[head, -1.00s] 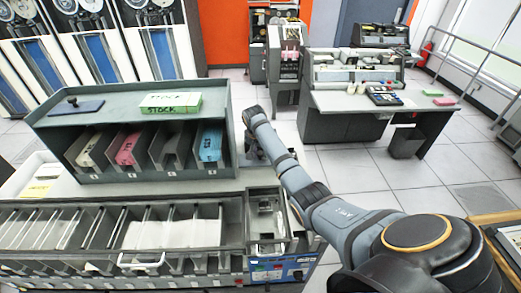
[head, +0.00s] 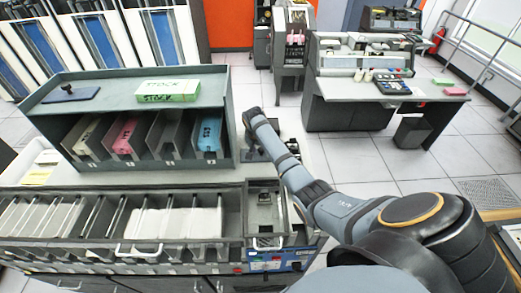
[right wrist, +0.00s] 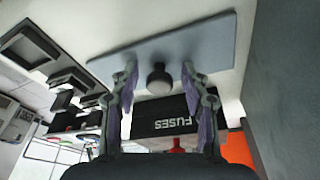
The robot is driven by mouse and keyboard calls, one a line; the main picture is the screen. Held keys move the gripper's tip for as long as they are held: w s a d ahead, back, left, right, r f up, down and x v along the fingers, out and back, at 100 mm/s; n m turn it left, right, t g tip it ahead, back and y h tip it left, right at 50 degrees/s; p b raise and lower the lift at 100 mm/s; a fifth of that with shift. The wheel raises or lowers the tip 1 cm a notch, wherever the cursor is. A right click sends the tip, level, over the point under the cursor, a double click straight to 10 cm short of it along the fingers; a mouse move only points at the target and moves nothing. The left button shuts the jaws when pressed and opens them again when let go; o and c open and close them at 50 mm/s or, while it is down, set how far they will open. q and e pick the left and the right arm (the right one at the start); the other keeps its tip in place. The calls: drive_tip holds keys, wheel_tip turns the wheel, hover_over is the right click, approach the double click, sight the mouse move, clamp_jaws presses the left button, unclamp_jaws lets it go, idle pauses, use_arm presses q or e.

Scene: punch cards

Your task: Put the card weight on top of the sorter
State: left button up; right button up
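In the right wrist view a flat blue-grey plate with a round black knob (right wrist: 159,80), looking like the card weight, lies ahead on a pale surface. My right gripper (right wrist: 160,72) has its fingers apart on either side of the knob, with gaps showing. In the head view my right arm reaches beside the grey rack; its gripper (head: 257,150) is small and partly hidden. No part is labelled sorter. My left gripper is not visible.
A green STOCK box (head: 168,92) sits on the rack top, with bare room left of it. Numbered slots below hold coloured cards. A long machine with card pockets (head: 120,248) spans the front. A desk (head: 345,98) stands at the back right.

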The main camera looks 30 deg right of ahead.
drive_tip(key=shift+a, duration=0.1)
drive_tip(key=shift+w, duration=0.15)
drive_tip(key=shift+d, duration=0.25)
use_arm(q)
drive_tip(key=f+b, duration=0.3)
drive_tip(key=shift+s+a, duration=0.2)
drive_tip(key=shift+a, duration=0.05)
use_arm(e)
drive_tip(key=v, duration=1.2)
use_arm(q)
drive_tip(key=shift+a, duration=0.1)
